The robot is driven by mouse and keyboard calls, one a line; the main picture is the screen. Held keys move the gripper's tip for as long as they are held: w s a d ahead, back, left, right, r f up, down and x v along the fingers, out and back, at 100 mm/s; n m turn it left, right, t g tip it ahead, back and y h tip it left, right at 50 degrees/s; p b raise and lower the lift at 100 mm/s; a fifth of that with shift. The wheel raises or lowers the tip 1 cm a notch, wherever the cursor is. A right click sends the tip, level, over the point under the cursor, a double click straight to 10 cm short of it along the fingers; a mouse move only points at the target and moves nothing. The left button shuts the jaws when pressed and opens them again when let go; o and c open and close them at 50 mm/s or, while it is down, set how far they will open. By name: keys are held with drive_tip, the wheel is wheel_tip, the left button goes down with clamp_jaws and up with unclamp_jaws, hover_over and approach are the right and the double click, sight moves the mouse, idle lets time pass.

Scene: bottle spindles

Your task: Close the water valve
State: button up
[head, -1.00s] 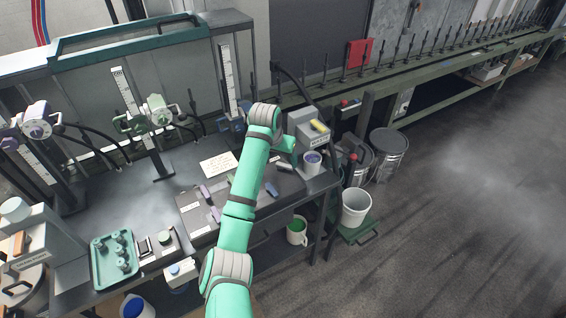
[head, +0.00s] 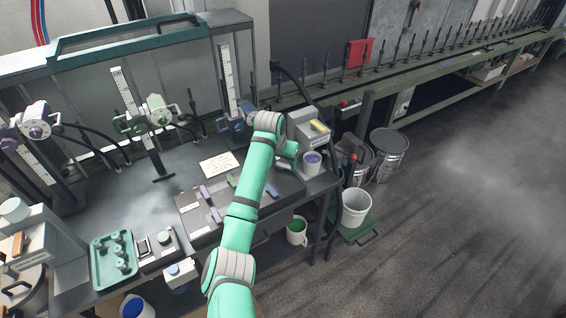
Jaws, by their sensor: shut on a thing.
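My green arm reaches over the bench (head: 190,160), and its wrist is near the bench's right end. My gripper is hidden behind the wrist, so its fingers and anything between them do not show. I cannot read the label or tell which part is the water valve. A dark panel (head: 200,226) with purple, green and blue bars lies on the bench, partly behind my arm.
Measuring stands with white scales line the bench's back. A green tray (head: 101,277) holds small dark parts. A white cup (head: 312,168) stands by the grey box. Buckets (head: 356,203) and metal cans (head: 388,150) stand on the right; open floor lies beyond.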

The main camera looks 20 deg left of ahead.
drive_tip(key=m, duration=0.1)
drive_tip(key=m+h, duration=0.1)
drive_tip(key=m, duration=0.1)
drive_tip(key=shift+s+a+m, duration=0.2)
drive_tip(key=shift+a+m, duration=0.1)
drive_tip(key=shift+s+a+r+m+g+h, duration=0.15)
drive_tip(key=shift+m+h, duration=0.3)
drive_tip(key=shift+m, duration=0.45)
drive_tip(key=shift+a+f+m+g+h, duration=0.1)
drive_tip(key=shift+m+g+h, duration=0.25)
drive_tip(key=shift+m, duration=0.55)
drive_tip(key=o, duration=1)
drive_tip(key=shift+o, duration=0.2)
drive_tip(key=v, duration=1.1)
drive_tip(key=shift+a, duration=0.1)
